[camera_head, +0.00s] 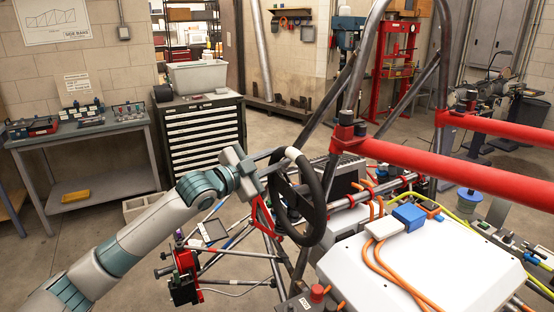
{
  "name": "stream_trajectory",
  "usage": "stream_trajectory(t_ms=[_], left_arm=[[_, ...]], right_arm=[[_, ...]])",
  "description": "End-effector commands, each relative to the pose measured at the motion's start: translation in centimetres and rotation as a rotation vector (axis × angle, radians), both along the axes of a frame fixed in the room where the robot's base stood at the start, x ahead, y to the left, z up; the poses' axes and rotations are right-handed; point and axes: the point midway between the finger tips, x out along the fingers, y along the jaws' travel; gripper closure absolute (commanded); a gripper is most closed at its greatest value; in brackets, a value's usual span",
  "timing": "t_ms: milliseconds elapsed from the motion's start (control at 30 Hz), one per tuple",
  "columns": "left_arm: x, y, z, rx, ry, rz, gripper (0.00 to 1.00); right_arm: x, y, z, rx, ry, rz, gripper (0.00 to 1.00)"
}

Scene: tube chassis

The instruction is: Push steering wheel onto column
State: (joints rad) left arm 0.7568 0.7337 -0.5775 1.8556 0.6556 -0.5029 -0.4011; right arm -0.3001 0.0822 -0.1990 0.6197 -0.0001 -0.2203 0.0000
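The black steering wheel (316,226) stands nearly upright, turned almost edge-on, at the left front of the tube chassis, with a pale band at the top of its rim. My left gripper (270,168) comes in from the left and is at the upper left of the rim. Its fingertips overlap the wheel, so I cannot tell whether they are shut on it. A metal tube (345,203) with red clamps runs to the right behind the wheel; it may be the column. The hub and any joint with the column are hidden. My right gripper is out of view.
Dark chassis tubes (343,97) rise close behind the wheel, and red padded bars (460,172) cross at the right. A white box (432,275) with orange cables fills the lower right. A drawer cabinet (203,133) and a workbench (85,132) stand at the back left.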

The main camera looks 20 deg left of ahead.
Motion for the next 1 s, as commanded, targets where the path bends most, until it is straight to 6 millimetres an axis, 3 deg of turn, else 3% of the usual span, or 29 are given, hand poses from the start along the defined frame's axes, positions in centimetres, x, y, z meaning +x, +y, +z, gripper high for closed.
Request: stream_trajectory(t_ms=[300,1000], left_arm=[[-0.02,0.01,1.39,-0.002,-0.004,-0.001,1.00],[-0.59,0.67,1.41,-0.002,-0.004,0.001,1.00]], right_arm=[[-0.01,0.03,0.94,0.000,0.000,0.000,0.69],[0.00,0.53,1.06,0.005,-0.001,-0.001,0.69]])
